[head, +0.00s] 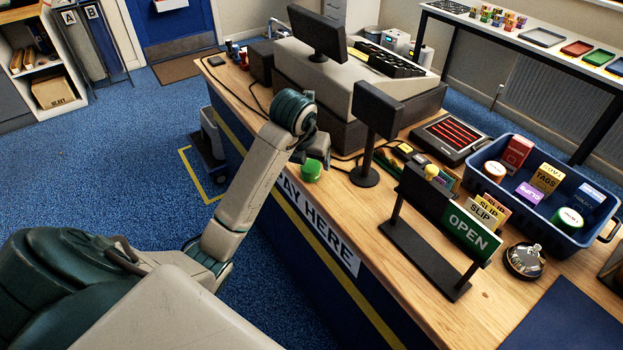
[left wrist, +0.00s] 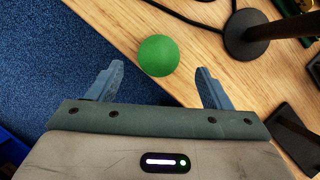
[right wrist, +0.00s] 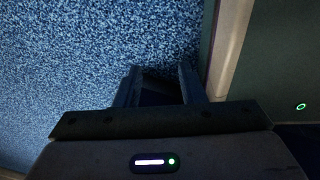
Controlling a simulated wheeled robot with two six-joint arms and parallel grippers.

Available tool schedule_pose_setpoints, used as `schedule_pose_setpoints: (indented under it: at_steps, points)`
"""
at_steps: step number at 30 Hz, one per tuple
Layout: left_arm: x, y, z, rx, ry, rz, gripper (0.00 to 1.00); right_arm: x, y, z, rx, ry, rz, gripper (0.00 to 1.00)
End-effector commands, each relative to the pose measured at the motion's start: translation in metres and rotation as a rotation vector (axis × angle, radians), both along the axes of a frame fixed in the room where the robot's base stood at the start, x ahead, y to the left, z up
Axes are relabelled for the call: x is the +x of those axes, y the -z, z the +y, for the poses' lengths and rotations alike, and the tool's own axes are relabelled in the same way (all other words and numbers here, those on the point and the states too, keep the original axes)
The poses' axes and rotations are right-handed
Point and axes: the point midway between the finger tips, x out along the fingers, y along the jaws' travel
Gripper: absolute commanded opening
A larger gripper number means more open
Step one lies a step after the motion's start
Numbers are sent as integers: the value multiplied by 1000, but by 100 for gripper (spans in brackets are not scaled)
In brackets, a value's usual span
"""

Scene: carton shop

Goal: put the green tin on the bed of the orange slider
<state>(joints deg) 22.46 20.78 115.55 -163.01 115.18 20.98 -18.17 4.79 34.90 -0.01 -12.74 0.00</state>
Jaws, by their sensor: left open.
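A round green tin (head: 311,170) stands near the front edge of the wooden counter. It also shows in the left wrist view (left wrist: 158,56), just beyond the fingertips and between their lines. My left gripper (head: 308,153) is open and empty, close to the tin. In the left wrist view its fingers (left wrist: 160,78) are spread wide. My right gripper (right wrist: 160,78) shows only in its own dim view, with a gap between its fingers and blue carpet beyond. I cannot make out an orange slider in any view.
A black stand (head: 366,176) rises right of the tin, with a cable running beside it. An OPEN sign (head: 467,233) and a blue crate (head: 548,205) of small goods are further right. A till (head: 330,72) stands behind. The counter edge is close to the tin.

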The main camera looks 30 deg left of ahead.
Motion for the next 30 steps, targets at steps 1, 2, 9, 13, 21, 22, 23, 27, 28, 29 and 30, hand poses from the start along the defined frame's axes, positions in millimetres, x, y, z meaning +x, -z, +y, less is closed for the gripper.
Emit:
schedule_pose_setpoints:
  at_steps: [1,2,9,13,21,22,23,27,28,29,30]
  points:
    - [2,7,0,0,0,-1,73,12,8,1,1,0,-15,36]
    - [2,8,1,0,0,-1,73,18,9,2,2,0,-23,36]
    - [6,15,2,-1,0,-1,73,40,17,7,7,0,-53,36]
    - [12,28,4,-1,-1,0,73,30,32,7,7,1,-36,36]
    - [25,53,7,0,0,1,73,24,48,7,7,0,-28,36]
    - [25,54,8,0,0,0,73,26,47,7,7,0,-32,36]
    - [25,54,8,0,0,0,73,28,47,6,6,0,-34,36]
    - [25,53,8,0,0,0,73,34,46,4,4,-1,-39,36]
    - [25,53,8,0,0,0,73,35,46,4,4,-1,-40,36]
    - [25,53,8,0,0,0,69,35,46,3,3,-1,-40,36]
    - [25,53,8,0,0,0,61,35,46,3,2,-1,-40,36]
